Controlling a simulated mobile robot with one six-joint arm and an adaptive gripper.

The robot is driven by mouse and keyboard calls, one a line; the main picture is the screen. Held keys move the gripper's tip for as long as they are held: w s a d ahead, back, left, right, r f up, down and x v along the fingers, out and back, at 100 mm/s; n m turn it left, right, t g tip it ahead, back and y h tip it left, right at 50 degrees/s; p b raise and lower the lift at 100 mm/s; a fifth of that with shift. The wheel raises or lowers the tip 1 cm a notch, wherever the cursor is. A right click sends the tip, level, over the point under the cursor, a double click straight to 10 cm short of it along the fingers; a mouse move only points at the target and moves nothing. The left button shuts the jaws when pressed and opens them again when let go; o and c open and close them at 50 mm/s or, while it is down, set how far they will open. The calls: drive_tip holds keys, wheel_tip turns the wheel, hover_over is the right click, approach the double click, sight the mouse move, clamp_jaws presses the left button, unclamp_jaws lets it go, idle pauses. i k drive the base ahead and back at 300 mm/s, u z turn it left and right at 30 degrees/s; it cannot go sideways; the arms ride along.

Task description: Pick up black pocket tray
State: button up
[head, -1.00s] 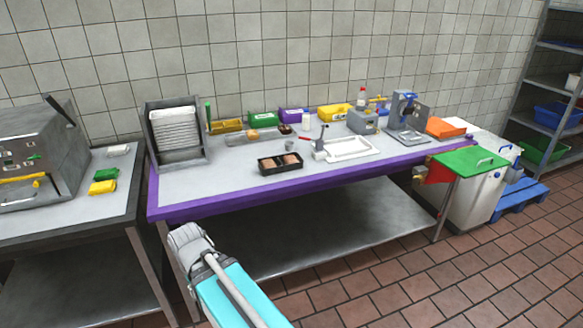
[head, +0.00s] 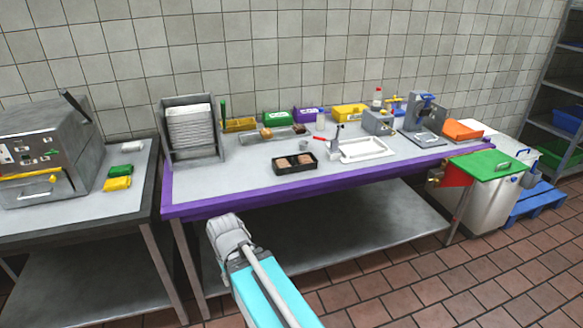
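The black pocket tray (head: 294,163) lies on the grey top of the purple-edged table, near its front edge. It holds brown pieces that look like bread in its pockets. My arm reaches up from the bottom of the head view, and its grey end with my gripper (head: 229,229) is in front of the table, below and to the left of the tray. My gripper is well apart from the tray. Its fingers cannot be made out.
A white tray (head: 367,150) lies close to the right of the black tray. A rack of white trays (head: 190,128) stands at the left end of the purple-edged table (head: 215,185). Coloured boxes line the back. The tabletop left of the black tray is clear.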

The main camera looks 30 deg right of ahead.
sight(295, 164)
drive_tip(key=z, duration=0.1)
drive_tip(key=i, duration=1)
drive_tip(key=u, duration=0.1)
